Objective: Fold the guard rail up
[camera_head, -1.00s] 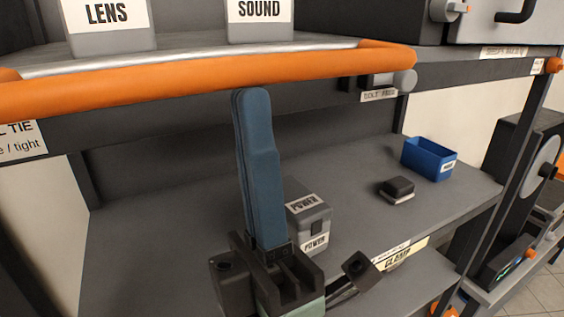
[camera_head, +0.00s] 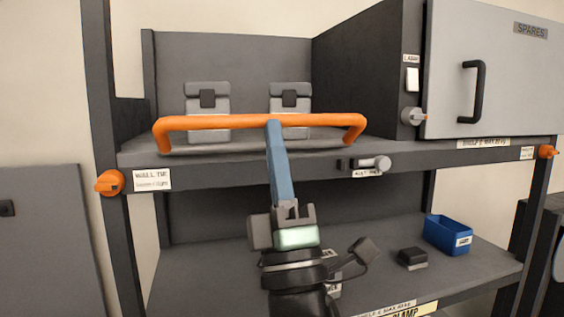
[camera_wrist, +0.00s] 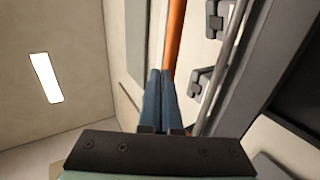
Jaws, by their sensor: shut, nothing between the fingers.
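The guard rail (camera_head: 215,122) is an orange bar with bent ends. It runs across the front of the upper shelf, in front of two grey cases, and its bar stands above the shelf edge. My gripper (camera_head: 273,126) has long blue fingers, pressed together with nothing between them. The fingers point up, and their tips overlap the middle of the rail on the near side. In the wrist view the rail (camera_wrist: 175,40) runs up from beside the fingertips (camera_wrist: 160,76). I cannot tell whether they touch it.
The grey cases (camera_head: 207,100) stand behind the rail. An orange knob (camera_head: 110,183) sits on the left post beside a wall tie label. A silver-ended pin (camera_head: 375,163) is on the shelf front. A blue bin (camera_head: 447,235) and a black block (camera_head: 412,257) are on the lower shelf.

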